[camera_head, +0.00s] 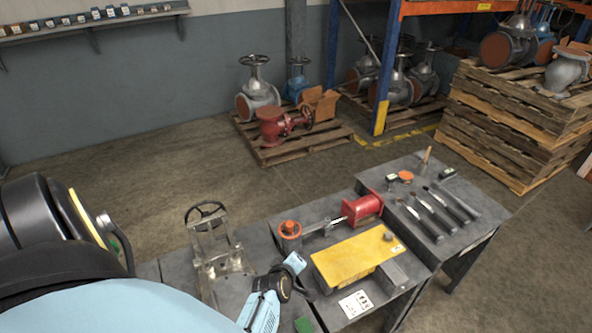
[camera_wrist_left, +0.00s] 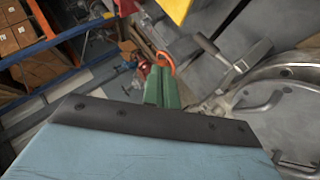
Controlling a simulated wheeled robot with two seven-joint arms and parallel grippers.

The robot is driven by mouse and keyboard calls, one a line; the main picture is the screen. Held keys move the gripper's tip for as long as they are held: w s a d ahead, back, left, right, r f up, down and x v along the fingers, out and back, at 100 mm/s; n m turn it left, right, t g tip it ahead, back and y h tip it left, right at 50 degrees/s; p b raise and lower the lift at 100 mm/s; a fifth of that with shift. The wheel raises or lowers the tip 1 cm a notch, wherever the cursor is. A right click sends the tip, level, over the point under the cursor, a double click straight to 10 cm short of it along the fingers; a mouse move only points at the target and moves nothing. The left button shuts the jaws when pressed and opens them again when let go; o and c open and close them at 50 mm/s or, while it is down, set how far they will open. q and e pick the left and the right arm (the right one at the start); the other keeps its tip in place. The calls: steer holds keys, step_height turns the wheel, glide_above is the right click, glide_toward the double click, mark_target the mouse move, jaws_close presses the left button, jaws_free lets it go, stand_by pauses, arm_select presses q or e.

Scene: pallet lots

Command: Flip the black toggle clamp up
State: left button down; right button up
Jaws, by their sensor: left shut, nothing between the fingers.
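My left gripper (camera_wrist_left: 164,84) shows in the wrist view as narrow green fingers beyond a light-blue body with a black plate. It is shut and empty. In the wrist view a dark grey lever-like piece (camera_wrist_left: 220,58) lies to the right of the fingers, apart from them in the picture. It may be the toggle clamp, but I cannot tell for sure or read its handle position. In the head view, light-blue and black parts of my left arm cover part of the bench, and the clamp cannot be picked out clearly. My right gripper is not in view.
A metal fixture (camera_head: 218,262) with a handwheel stands at the bench's left. A yellow block (camera_head: 352,258), an orange-topped part (camera_head: 290,230) and a red spool-like part (camera_head: 364,207) stand beside it. Several tools (camera_head: 435,208) lie at the right. Pallets with valves stand behind.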

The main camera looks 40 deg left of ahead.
arm_select(q)
steer(key=r, duration=0.1)
steer(key=s+d+r, duration=0.1)
steer(key=shift+d+r, duration=0.2)
steer(key=shift+r, duration=0.15)
stand_by(0.4)
steer(key=s+d+f+m+g+h+b, duration=0.1)
steer(key=s+d+f+m+b, duration=0.25)
steer(key=f, duration=0.55)
steer(key=s+d+f+m+g+h+b, duration=0.1)
steer(key=s+d+f+m+h+b, duration=0.15)
steer(key=s+d+f, duration=0.4)
steer(key=s+d+f+m+g+h+b, duration=0.1)
steer(key=s+d+f+m+g+b, duration=0.2)
steer(key=f, duration=0.8)
steer(key=s+f+m+g+b, duration=0.1)
steer(key=s+f+m+b, duration=0.1)
steer(key=s+f, duration=0.3)
steer(key=s+a+f+m+g+b, duration=0.1)
steer(key=s+f+m, duration=0.4)
steer(key=s, duration=0.5)
steer(key=s+a+f+m+g+b, duration=0.1)
steer(key=s+f+m+b, duration=0.2)
steer(key=s, duration=0.5)
steer(key=shift+s+a+f+g+b, duration=0.15)
steer(key=shift+s+f+g+b, duration=0.2)
steer(key=shift+f, duration=0.55)
